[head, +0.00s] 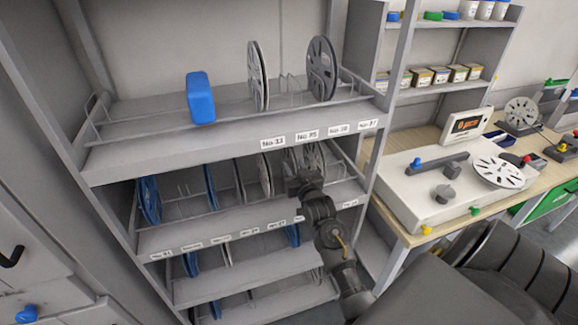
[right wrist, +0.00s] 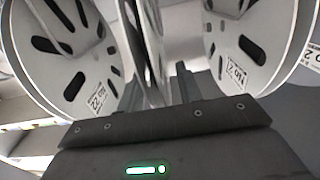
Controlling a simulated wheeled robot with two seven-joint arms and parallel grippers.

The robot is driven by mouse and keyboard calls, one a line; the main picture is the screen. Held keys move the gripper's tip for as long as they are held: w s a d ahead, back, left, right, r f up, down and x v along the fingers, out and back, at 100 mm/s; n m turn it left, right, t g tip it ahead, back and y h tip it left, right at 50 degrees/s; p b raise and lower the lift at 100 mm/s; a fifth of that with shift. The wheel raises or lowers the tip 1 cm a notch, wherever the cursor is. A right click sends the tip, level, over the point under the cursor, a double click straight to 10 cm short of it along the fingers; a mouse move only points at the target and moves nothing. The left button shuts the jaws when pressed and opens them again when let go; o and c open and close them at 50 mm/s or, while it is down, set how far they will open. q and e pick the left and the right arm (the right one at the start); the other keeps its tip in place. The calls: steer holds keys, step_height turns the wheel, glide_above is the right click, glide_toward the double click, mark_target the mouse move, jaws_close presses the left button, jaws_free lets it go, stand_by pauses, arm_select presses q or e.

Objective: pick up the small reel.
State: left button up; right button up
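My right gripper (head: 303,180) reaches into the second shelf level of the rack, in front of grey-white reels (head: 265,175). In the right wrist view its dark fingers (right wrist: 160,90) point in among the reels. A thin reel seen nearly edge-on (right wrist: 150,45) stands at the fingers; I cannot tell whether they touch it or grip it. A broad reel labelled No 22 (right wrist: 50,50) is on the left and another labelled reel (right wrist: 255,45) on the right. Which one is the small reel is unclear. My left gripper is out of view.
Blue reels (head: 149,200) stand at the left of the second level. Wire dividers separate slots. A bench with a white machine (head: 415,200) stands to the right.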

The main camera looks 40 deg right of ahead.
mark_target(296, 162)
jaws_close()
steer(key=shift+r+b, duration=0.35)
steer(key=shift+r, duration=0.2)
step_height(296, 162, up, 2)
steer(key=shift+r+b, duration=0.1)
steer(key=shift+b, duration=0.45)
steer(key=b+v, duration=0.4)
steer(key=v, duration=1.4)
